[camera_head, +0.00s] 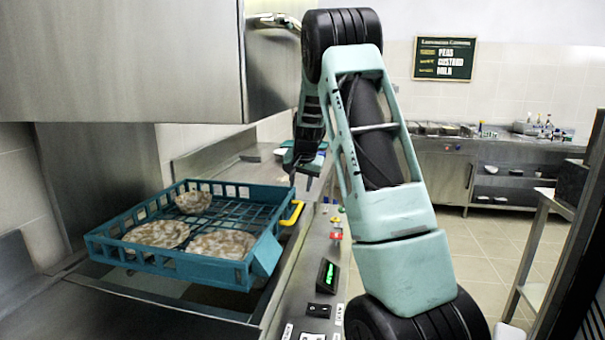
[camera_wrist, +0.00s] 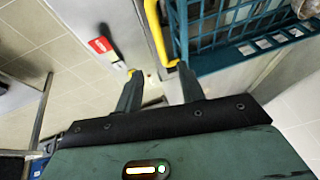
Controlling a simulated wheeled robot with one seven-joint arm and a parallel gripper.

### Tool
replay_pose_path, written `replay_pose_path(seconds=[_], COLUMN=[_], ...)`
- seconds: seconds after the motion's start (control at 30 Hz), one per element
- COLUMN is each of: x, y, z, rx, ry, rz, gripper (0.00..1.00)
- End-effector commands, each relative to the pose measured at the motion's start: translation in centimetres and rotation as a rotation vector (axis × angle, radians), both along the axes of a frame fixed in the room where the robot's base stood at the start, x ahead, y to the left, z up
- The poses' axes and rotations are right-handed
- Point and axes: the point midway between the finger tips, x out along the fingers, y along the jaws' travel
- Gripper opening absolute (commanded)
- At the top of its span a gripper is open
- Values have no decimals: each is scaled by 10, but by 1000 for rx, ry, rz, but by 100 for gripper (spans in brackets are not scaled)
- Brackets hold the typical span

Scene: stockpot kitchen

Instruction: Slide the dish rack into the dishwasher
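The blue dish rack (camera_head: 125,257) holds speckled plates and a bowl. It sits on the left beneath the raised steel hood of the dishwasher (camera_head: 120,65), above a dark recess. Its yellow handle (camera_head: 292,213) is on its right side; the handle (camera_wrist: 155,32) and part of the rack (camera_wrist: 207,40) also show in the wrist view. My gripper (camera_head: 300,181) is above and beside the handle in the head view. In the wrist view its fingers (camera_wrist: 154,71) are spread, with the handle just beyond the tips, nearer the right finger. Whether they touch is unclear.
A narrow steel panel with a green display (camera_head: 327,274) and buttons runs right of the rack. A steel counter (camera_head: 232,170) continues behind it. A back counter (camera_head: 450,160) with bottles stands at the far right. Tiled floor (camera_head: 480,240) between is clear.

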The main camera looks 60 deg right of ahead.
Motion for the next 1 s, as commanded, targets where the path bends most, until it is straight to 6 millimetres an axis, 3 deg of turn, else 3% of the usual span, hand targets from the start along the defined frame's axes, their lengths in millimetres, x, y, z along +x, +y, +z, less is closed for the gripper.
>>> replay_pose_path(seconds=[0.1, 0.3, 1.0], x=[-7, -15, -17], y=[6, 13, 15], z=[22, 43, 48], rx=[-2, -1, 0], ry=[-2, 0, 1], rz=[0, 1, 0], gripper=[39, 39, 39])
